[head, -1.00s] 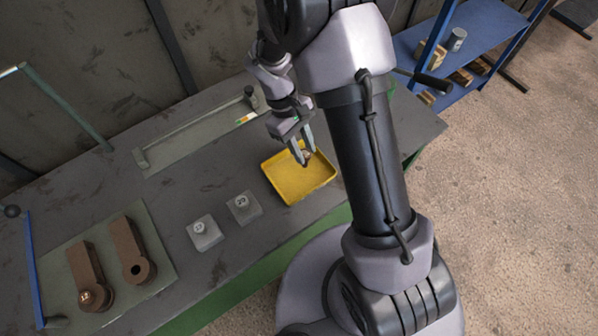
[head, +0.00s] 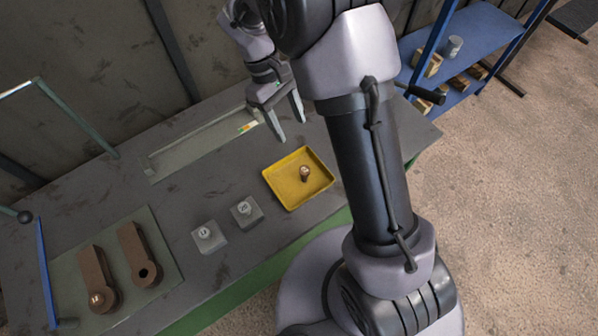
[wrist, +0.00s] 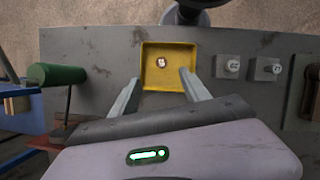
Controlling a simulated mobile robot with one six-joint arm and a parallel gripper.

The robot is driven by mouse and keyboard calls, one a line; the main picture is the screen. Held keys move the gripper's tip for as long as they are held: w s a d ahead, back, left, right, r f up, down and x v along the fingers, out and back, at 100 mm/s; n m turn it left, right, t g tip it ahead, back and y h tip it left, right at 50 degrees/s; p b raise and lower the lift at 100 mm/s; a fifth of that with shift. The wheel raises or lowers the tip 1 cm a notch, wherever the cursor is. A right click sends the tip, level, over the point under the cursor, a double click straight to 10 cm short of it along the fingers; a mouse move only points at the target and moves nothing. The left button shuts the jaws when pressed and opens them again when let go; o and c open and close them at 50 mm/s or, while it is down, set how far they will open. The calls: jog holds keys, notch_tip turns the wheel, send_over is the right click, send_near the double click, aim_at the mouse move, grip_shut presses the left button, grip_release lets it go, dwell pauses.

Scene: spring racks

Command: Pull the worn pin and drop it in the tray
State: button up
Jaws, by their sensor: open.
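The yellow tray (head: 283,193) stands on the bench near its front edge. A small brown pin (head: 305,173) is inside the tray; it also shows there in the wrist view (wrist: 161,62). My gripper (head: 290,130) is open and empty, above and behind the tray. In the wrist view the open fingers (wrist: 158,84) point toward the tray. Two brown links lie on a green mat at the left: one link (head: 91,265) has a pin (head: 97,299) in its end, and the other link (head: 132,241) has an empty dark hole.
Two grey blocks with pale tops, the left block (head: 209,238) and the right block (head: 246,213), stand between mat and tray. A flat strip (head: 200,147) lies along the back. A blue shelf (head: 478,35) stands right. A blue lever (head: 46,270) rises at far left.

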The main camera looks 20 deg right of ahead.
jog(key=p+v, duration=0.1)
jog(key=v, duration=0.4)
jog(key=shift+w+r, duration=0.1)
jog(key=s+m+t+y+b, duration=0.4)
jog(key=s+m+t+b, duration=0.5)
jog(key=s+b, duration=0.5)
jog(key=s+m, duration=0.2)
jog(key=s, duration=0.3)
jog(key=shift+r, duration=0.35)
jog(key=shift+w, duration=0.1)
